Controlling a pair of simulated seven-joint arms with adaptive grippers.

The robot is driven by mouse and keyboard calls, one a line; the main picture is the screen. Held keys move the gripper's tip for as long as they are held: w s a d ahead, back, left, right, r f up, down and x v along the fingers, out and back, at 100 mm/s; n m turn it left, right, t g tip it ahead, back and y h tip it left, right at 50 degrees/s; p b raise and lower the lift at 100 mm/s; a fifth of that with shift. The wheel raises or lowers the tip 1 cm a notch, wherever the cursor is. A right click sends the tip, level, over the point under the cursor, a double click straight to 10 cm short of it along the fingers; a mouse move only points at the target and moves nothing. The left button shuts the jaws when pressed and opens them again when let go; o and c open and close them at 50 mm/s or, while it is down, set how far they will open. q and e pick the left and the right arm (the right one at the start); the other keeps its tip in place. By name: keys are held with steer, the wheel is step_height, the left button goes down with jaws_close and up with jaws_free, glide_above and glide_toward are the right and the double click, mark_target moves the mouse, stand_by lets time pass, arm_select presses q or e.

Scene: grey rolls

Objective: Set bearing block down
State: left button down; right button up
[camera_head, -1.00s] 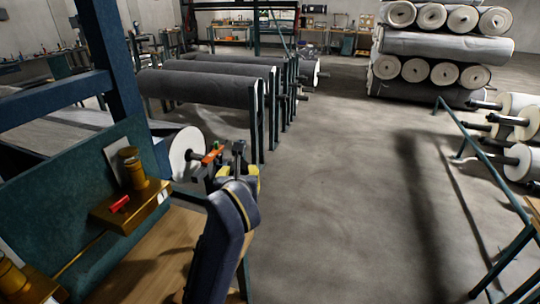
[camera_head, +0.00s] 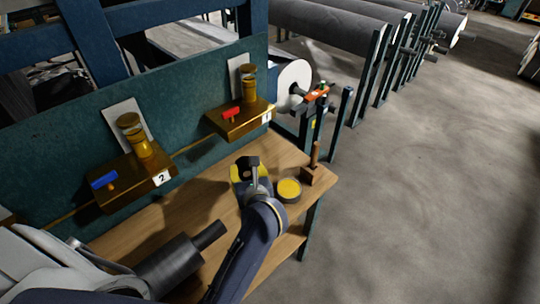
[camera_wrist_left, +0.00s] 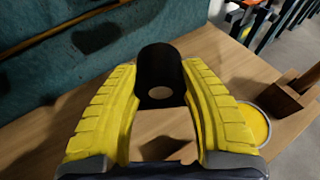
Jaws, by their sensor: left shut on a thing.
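The bearing block (camera_wrist_left: 160,62) is a black, rounded piece with a round hole through it. In the left wrist view it sits between the yellow pads of my left gripper (camera_wrist_left: 162,105). My left gripper (camera_head: 250,172) is shut on it, over the right part of the wooden bench (camera_head: 185,225). In the head view the block is a small dark shape, partly hidden by the gripper. I cannot tell whether it touches the bench top. My right gripper is not in view.
A round tin with yellow contents (camera_head: 289,189) and a brown block with an upright handle (camera_head: 312,172) stand right of the gripper. Brass fittings with a red lever (camera_head: 231,113) and a blue lever (camera_head: 104,180) line the green back panel (camera_head: 75,130).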

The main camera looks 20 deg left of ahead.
arm_select(q)
steer(key=s+a, duration=0.1)
steer(key=s+a+f, duration=0.1)
steer(key=shift+s+a+n+g+y, duration=0.3)
steer(key=shift+a+n+y, duration=0.05)
steer(key=shift+n+y, duration=0.05)
steer(key=shift+s+a+f, duration=0.2)
steer(key=shift+f, duration=3.3)
steer(key=shift+f, duration=0.5)
steer(key=shift+s+d+f, duration=0.1)
steer(key=shift+s+f, duration=0.1)
steer(key=shift+f, duration=0.65)
steer(key=c, duration=0.7)
jaws_free()
steer(key=shift+w+r+v, duration=0.1)
steer(key=shift+r+v, duration=0.1)
steer(key=shift+v, duration=1.15)
steer(key=shift+w+r+v, duration=0.1)
steer(key=shift+r+v, duration=0.1)
steer(key=shift+v, duration=1.1)
steer(key=shift+w+r+v, duration=0.1)
steer(key=shift+r+v, duration=0.1)
steer(key=shift+v, duration=1.15)
